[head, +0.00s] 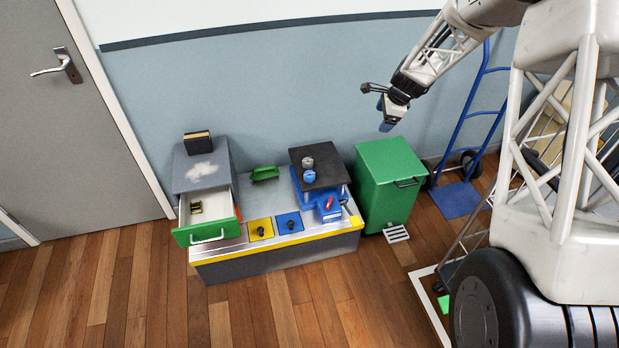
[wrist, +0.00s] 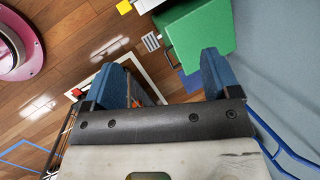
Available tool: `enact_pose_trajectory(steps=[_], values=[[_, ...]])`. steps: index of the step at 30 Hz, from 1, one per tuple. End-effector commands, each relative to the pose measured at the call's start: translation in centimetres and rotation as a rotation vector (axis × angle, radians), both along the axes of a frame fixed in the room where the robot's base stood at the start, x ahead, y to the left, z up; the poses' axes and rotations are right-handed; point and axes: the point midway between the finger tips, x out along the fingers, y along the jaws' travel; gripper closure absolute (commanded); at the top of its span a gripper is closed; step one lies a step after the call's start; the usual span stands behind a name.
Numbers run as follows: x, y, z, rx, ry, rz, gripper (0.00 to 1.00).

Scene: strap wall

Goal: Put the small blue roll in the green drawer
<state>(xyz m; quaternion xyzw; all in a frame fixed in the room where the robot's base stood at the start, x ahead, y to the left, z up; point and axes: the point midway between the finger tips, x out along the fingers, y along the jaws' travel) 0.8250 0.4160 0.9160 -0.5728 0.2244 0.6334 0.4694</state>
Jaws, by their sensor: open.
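The small blue roll (head: 309,177) sits on the black top of a raised blue stand (head: 318,158), just in front of a grey roll (head: 307,162). The green drawer (head: 208,232) is pulled out of the grey cabinet (head: 201,169) at the left, and its pale inside shows. A small dark and yellow thing (head: 196,207) lies in it. My gripper (head: 387,122) is in the air above the green bin, up and to the right of the roll. In the wrist view my gripper (wrist: 161,80) has its blue fingers wide apart with nothing between them.
A green bin (head: 386,168) stands right of the bench. A blue box with a red item (head: 328,208), yellow (head: 260,230) and blue (head: 289,224) panels with black knobs, and a green tray (head: 264,174) are on the bench. A blue hand truck (head: 463,130) leans at the wall.

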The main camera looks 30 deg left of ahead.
Motion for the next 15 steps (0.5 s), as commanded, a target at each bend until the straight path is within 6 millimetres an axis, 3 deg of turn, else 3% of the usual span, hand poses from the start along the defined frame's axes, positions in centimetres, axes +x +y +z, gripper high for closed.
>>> enact_pose_trajectory(steps=[15], values=[[3.2,10.0,-11.7,0.041,0.098,-0.179,0.18]])
